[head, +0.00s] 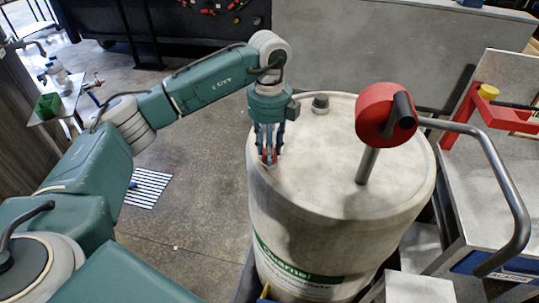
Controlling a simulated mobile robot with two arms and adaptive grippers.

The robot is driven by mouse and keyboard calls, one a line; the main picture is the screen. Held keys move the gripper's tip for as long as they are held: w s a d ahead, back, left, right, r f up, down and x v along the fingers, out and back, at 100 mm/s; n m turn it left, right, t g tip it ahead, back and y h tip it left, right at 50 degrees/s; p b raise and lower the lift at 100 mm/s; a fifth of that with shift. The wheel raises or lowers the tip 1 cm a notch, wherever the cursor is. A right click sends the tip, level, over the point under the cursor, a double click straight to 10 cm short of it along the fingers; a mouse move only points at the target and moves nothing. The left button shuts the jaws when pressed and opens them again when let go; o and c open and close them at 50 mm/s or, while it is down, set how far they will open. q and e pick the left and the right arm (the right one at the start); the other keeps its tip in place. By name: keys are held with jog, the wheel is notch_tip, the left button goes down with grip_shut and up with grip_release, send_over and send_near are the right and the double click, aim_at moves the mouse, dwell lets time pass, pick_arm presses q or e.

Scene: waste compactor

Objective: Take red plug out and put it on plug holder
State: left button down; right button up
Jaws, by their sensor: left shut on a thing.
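A large pale drum (320,210) stands upright in the middle of the head view. The red plug (268,157) is at the left edge of the drum's top. My left gripper (269,150) points straight down there, shut on the red plug. Its fingers hide most of the plug, and I cannot tell whether the plug is still seated in its hole or lifted. I cannot make out for certain which thing is the plug holder. My right gripper is not in view.
A red pump head (376,113) with a bent grey pipe (495,165) rises from the drum's top. A red frame with a yellow knob (488,91) is on the right. Open floor (205,230) lies left of the drum.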

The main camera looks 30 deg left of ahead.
pick_arm(q)
jog(key=c, duration=1.3)
grip_release()
jog(key=shift+o, duration=0.2)
jog(key=shift+c, duration=0.4)
